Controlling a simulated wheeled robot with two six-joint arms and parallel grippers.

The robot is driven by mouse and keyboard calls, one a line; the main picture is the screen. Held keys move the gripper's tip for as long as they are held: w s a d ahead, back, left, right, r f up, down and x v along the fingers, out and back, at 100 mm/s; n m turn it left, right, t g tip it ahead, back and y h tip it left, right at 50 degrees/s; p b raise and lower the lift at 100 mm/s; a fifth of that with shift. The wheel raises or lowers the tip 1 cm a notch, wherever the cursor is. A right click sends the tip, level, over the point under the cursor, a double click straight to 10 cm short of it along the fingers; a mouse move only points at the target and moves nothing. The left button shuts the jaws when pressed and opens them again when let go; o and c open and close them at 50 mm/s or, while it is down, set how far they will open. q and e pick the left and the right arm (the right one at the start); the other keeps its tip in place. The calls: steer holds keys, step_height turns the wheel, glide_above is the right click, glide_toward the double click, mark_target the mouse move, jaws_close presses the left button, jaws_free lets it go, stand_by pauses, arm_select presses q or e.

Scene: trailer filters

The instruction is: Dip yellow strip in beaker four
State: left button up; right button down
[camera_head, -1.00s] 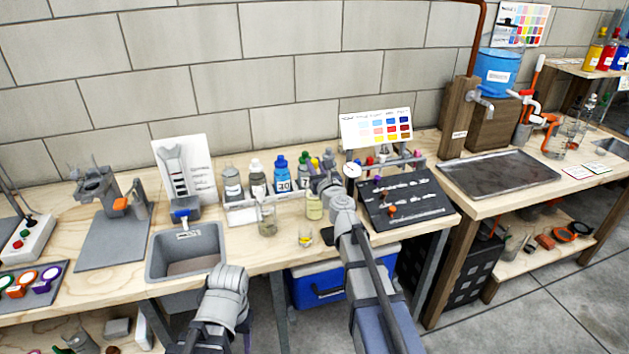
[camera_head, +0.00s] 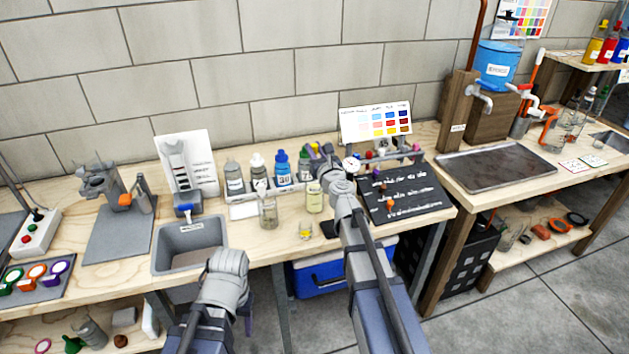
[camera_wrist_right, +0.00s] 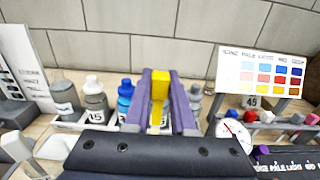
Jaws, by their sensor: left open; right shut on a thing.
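My right gripper (camera_head: 320,158) is shut on a yellow strip. The yellow strip (camera_wrist_right: 159,92) stands upright between its purple fingers in the right wrist view, in front of the row of bottles; its lower end is hidden. My left gripper (camera_head: 250,300) is low at the table's front, mostly hidden behind its own wrist; only a purple part shows, and no held thing is seen. A clear glass beaker (camera_head: 267,212) stands on the table left of the right gripper. A jar with pale yellowish contents (camera_head: 314,198) stands just below it. I cannot read which vessel is number four.
Several capped bottles (camera_head: 283,170) stand in a white rack behind. A small cup with yellow in it (camera_head: 305,230) sits near the front edge. A grey sink (camera_head: 190,247) lies left, a black board (camera_head: 400,195) right. A colour chart (camera_head: 376,122) stands at the back.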

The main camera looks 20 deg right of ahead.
stand_by(0.5)
step_height(320, 180, up, 5)
steer(key=p, duration=0.5)
steer(key=shift+r, duration=0.1)
stand_by(0.3)
